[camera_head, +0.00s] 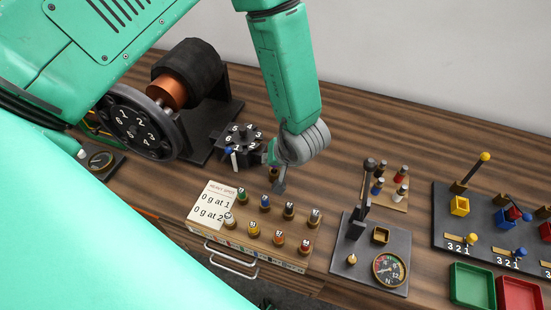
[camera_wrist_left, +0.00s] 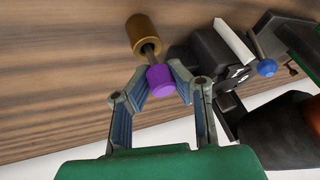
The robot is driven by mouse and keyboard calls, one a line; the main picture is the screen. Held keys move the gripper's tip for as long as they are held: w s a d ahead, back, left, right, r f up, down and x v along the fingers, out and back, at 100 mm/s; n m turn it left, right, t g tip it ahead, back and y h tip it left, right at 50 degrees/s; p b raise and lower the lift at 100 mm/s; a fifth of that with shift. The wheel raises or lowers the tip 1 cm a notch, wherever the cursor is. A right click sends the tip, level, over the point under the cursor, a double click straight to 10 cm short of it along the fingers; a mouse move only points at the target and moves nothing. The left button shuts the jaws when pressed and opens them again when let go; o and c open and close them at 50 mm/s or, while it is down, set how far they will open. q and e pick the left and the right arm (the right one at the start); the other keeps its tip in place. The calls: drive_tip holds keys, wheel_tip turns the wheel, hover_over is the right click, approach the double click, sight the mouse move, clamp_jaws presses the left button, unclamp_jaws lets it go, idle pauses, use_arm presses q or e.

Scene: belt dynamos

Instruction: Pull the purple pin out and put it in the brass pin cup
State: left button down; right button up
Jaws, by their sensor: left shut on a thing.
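My left gripper (camera_head: 276,178) is low over the table behind the wooden rack of knobs. In the left wrist view its two blue-grey fingers (camera_wrist_left: 162,80) are shut on the purple head of the purple pin (camera_wrist_left: 160,84). The pin's dark shaft runs from the head to a brass cylinder (camera_wrist_left: 143,30), which looks like the brass pin cup. The shaft's far end is hidden at the cylinder's mouth, so I cannot tell how deep it sits. A bit of brass (camera_head: 273,173) shows beside the gripper in the head view. My right gripper is not in view.
A black numbered hub (camera_head: 240,138) with a blue-tipped lever (camera_head: 228,152) stands just left of the gripper. The wooden rack (camera_head: 262,250) with several coloured knobs is in front. A lever panel (camera_head: 350,265) with a gauge is to the right.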

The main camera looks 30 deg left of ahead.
use_arm(q)
drive_tip(key=shift+f, duration=0.6)
drive_tip(key=c, duration=1.4)
unclamp_jaws()
drive_tip(key=shift+c, duration=0.2)
drive_tip(key=shift+d+r, duration=0.2)
drive_tip(key=shift+r, duration=0.1)
drive_tip(key=v, duration=1.1)
drive_tip(key=shift+d, duration=0.1)
